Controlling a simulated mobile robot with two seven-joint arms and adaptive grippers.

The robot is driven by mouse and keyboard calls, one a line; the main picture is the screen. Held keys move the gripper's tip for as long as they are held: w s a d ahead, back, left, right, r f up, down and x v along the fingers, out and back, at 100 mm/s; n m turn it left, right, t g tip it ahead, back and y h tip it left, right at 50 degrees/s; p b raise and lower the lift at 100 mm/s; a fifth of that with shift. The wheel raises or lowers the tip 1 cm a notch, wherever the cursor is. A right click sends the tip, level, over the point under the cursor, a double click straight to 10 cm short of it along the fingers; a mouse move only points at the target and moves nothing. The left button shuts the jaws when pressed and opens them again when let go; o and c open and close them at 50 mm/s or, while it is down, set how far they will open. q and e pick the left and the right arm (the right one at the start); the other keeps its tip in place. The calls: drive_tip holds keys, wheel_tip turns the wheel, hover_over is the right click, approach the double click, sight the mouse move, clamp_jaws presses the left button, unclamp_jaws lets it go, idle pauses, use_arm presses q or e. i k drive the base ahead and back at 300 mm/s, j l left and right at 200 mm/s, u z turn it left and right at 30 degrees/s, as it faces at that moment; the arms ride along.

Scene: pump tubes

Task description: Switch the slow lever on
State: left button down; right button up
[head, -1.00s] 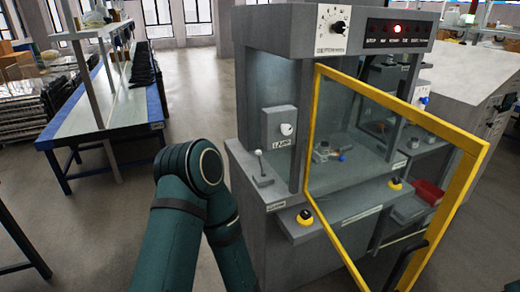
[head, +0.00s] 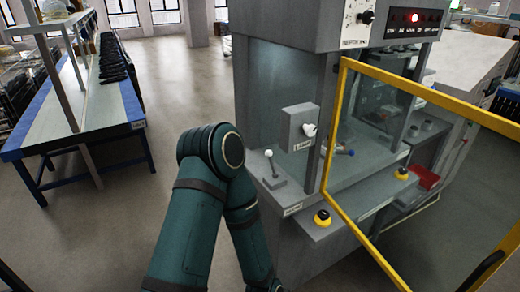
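A small lever with a white ball knob (head: 268,153) stands on a grey base plate (head: 275,183) at the left front corner of the grey machine. Its stick leans slightly left. A label on the ledge edge below it is too small to read. A dark teal arm of mine rises from the bottom and bends at an elbow just left of the lever. Its forearm runs back down out of the picture, so its gripper is not seen. No other gripper is in view, and nothing of mine visibly touches the lever.
A grey box with a white knob (head: 309,130) is behind the lever. A yellow-framed glass door (head: 343,110) stands open to the right. Yellow-based black buttons (head: 322,218) sit on the front ledge. A blue-edged workbench (head: 75,110) is at left, with clear floor between.

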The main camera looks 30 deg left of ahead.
sight(268, 154)
drive_tip(key=i+j+z, duration=0.1)
drive_tip(key=j, duration=0.3)
drive_tip(key=j+z, duration=0.1)
drive_tip(key=j, duration=0.35)
drive_tip(key=i+j, duration=0.15)
drive_tip(key=j, duration=0.15)
drive_tip(key=i+j, duration=0.1)
drive_tip(key=j, duration=0.2)
drive_tip(key=i+j+z, duration=0.1)
drive_tip(key=j, duration=0.2)
drive_tip(key=i+j, duration=0.15)
drive_tip(key=j, duration=0.15)
